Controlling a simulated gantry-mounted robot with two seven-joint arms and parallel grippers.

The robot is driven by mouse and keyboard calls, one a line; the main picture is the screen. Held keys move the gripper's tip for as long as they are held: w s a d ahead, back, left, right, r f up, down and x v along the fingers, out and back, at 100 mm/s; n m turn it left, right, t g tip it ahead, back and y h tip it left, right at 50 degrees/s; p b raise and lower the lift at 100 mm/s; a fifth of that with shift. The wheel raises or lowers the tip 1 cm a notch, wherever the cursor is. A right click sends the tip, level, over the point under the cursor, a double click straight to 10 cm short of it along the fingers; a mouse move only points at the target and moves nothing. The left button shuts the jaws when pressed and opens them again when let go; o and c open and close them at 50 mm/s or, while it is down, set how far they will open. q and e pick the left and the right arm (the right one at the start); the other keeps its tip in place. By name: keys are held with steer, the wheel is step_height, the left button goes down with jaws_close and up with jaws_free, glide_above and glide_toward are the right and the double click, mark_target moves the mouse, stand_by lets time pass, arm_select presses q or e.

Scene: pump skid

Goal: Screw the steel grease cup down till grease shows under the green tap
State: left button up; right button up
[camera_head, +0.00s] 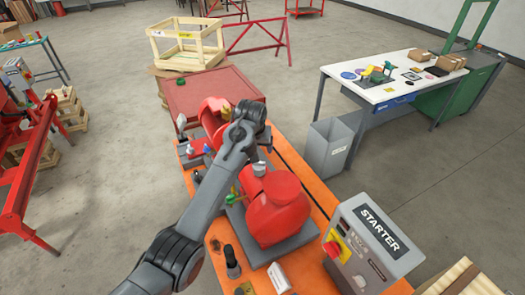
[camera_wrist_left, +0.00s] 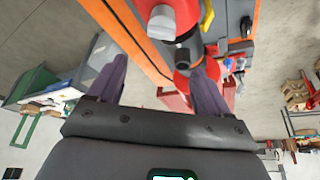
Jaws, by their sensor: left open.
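The steel grease cup (camera_head: 259,169) appears as a small grey cap on top of the red pump housing. In the left wrist view, a grey cap (camera_wrist_left: 161,22), seemingly the same cup, stands on a red part beyond the fingers. A small green piece (camera_head: 229,199), likely the green tap, sits at the pump's left side, partly hidden by my arm. No grease can be made out there. My left gripper (camera_head: 254,122) hangs above the skid, beyond the cup in the head view. Its fingers (camera_wrist_left: 158,88) are apart, with nothing held between them. My right gripper is out of view.
The orange skid (camera_head: 296,160) carries the red pump (camera_head: 278,208) and the grey starter box (camera_head: 375,240). A grey bin (camera_head: 328,148) stands to its right. A white-topped workbench (camera_head: 392,90) is farther right. Open floor lies between.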

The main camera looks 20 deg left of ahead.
arm_select(q)
glide_above(258, 167)
step_height(258, 167, down, 8)
steer(key=shift+d+f, duration=0.1)
steer(key=shift+f, duration=0.1)
steer(key=shift+x, duration=0.8)
steer(key=shift+c, duration=0.4)
steer(key=c, duration=1)
